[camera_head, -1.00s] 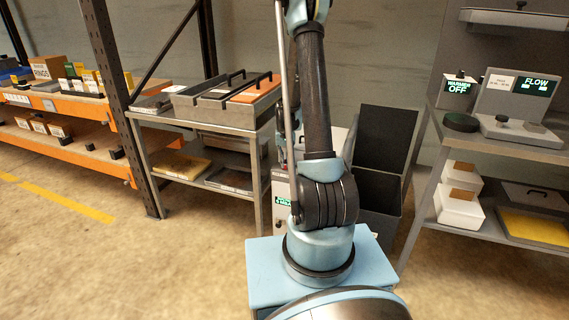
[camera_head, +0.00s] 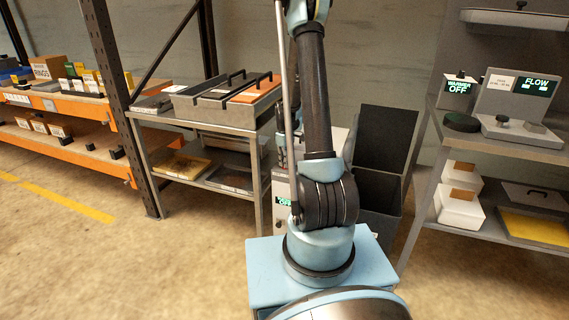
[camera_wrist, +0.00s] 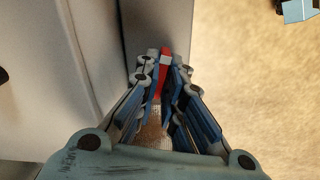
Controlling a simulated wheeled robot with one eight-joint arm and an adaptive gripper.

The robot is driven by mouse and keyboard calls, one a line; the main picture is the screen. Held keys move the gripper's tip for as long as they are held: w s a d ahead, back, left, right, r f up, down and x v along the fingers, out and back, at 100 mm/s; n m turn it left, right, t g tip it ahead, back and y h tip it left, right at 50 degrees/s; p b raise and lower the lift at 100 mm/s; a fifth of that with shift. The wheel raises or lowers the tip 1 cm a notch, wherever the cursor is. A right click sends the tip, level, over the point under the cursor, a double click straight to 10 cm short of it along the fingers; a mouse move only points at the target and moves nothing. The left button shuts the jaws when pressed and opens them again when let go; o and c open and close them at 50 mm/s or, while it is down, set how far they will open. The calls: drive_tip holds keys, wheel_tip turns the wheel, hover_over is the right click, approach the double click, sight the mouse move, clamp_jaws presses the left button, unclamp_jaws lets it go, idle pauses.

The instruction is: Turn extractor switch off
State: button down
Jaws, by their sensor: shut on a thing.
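A light grey cabinet (camera_head: 281,190) with a small green display (camera_head: 284,201) stands behind my arm in the head view, partly hidden by it. The display appears to read OFF; I take this cabinet to be the extractor. In the wrist view my gripper (camera_wrist: 162,72) is closed around a small red piece with a pale tip (camera_wrist: 165,55), beside a grey panel. This looks like the extractor switch. Its lower part is hidden between the fingers. My gripper is hidden in the head view.
An open dark bin (camera_head: 380,190) stands right of my arm. A grey table (camera_head: 225,125) with trays is at the left. A right bench (camera_head: 500,145) carries a warmer display (camera_head: 459,87) reading OFF and a FLOW display (camera_head: 537,84). The floor at the left is clear.

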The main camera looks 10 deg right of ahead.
drive_tip(key=shift+w+n, duration=0.15)
drive_tip(key=shift+n, duration=1.05)
drive_tip(key=shift+d+n, duration=0.1)
drive_tip(key=shift+n, duration=0.2)
drive_tip(key=c, duration=1.7)
unclamp_jaws()
drive_tip(key=shift+r, duration=0.55)
wheel_tip(320, 180, up, 11)
drive_tip(key=shift+f, duration=0.1)
